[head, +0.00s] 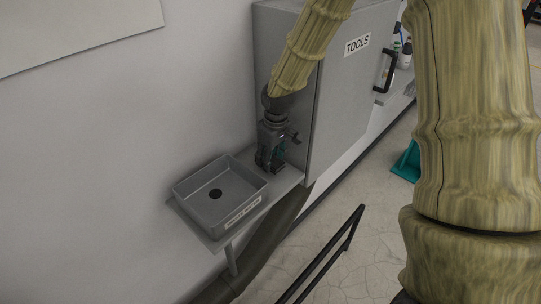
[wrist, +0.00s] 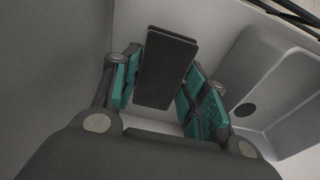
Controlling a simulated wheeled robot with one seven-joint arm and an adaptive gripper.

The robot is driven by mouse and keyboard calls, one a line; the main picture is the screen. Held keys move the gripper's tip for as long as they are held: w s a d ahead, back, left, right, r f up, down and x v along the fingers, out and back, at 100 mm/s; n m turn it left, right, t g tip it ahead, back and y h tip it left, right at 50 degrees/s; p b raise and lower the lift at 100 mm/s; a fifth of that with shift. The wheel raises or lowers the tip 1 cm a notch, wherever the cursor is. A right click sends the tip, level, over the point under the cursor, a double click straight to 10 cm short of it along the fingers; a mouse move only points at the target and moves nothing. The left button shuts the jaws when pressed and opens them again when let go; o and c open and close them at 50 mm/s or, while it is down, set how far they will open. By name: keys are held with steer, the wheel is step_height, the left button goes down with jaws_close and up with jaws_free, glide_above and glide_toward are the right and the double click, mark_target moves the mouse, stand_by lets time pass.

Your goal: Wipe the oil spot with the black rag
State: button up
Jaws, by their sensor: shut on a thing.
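My gripper (head: 269,165) points down over the grey shelf, beside the cabinet and just right of a grey basin. In the wrist view my gripper (wrist: 162,88) has its teal pads on either side of a dark, flat rectangular piece, which looks like the folded black rag (wrist: 168,70). It is shut on it. The rag cannot be made out in the head view. A round dark spot (head: 216,193) lies on the basin floor and also shows in the wrist view (wrist: 243,109). I cannot tell whether it is the oil spot or a drain.
The labelled grey basin (head: 188,190) stands on the shelf (head: 289,180) against the wall. The grey cabinet marked TOOLS (head: 345,95) rises close behind and right of my gripper. A black rail (head: 335,245) stands in front, over the floor. Bottles (head: 405,55) stand beyond the cabinet.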

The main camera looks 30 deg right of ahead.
steer(key=shift+f+b, duration=0.5)
steer(key=shift+f, duration=0.9)
steer(key=o, duration=1)
steer(key=shift+p, duration=0.3)
steer(key=c, duration=1.1)
steer(key=shift+c, duration=0.5)
steer(key=shift+r+p, duration=3.4)
steer(key=shift+r, duration=0.65)
